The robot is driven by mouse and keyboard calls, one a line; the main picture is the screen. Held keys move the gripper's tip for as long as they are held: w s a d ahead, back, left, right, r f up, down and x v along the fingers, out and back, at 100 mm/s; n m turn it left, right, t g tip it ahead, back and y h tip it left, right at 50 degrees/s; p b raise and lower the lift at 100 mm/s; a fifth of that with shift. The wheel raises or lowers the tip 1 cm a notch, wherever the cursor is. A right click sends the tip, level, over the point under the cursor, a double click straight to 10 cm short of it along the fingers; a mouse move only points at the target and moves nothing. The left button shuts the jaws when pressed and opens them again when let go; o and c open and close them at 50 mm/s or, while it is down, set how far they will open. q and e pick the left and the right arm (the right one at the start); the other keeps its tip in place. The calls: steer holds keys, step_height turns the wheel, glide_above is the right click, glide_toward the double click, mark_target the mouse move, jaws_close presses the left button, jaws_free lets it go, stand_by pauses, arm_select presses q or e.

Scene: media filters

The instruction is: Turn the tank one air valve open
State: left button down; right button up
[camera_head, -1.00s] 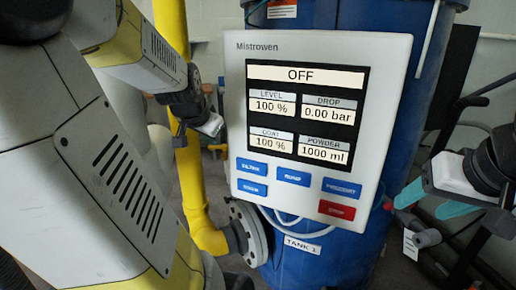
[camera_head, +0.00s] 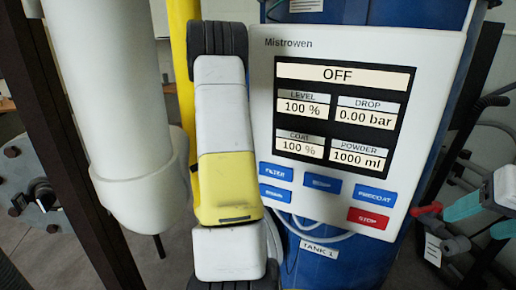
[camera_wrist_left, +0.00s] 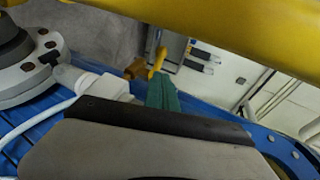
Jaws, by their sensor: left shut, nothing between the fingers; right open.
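The blue tank (camera_head: 342,272) carries a "TANK 1" label (camera_head: 320,248). In the left wrist view, a small valve with a yellow lever (camera_wrist_left: 158,62) and brass body (camera_wrist_left: 134,69) shows just beyond my left gripper (camera_wrist_left: 162,88). I cannot tell whether this is the tank one air valve, or whether the fingers touch it. The left gripper's teal fingers are together and empty. In the head view, the left gripper is hidden. My right gripper (camera_head: 470,223) is open at the right edge, near a red-handled fitting (camera_head: 428,210) with a hanging tag.
A white Mistrowen control panel (camera_head: 450,60) reading OFF stands in front of the tank. A yellow pipe (camera_head: 184,100) runs behind my left arm. A yellow pipe (camera_wrist_left: 240,25) crosses the left wrist view's top.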

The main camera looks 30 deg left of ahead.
arm_select(q)
steer(key=f+x, duration=0.1)
steer(key=x, duration=1)
steer(key=shift+s+m, duration=0.2)
steer(key=shift+m, duration=0.2)
steer(key=shift+r, duration=0.1)
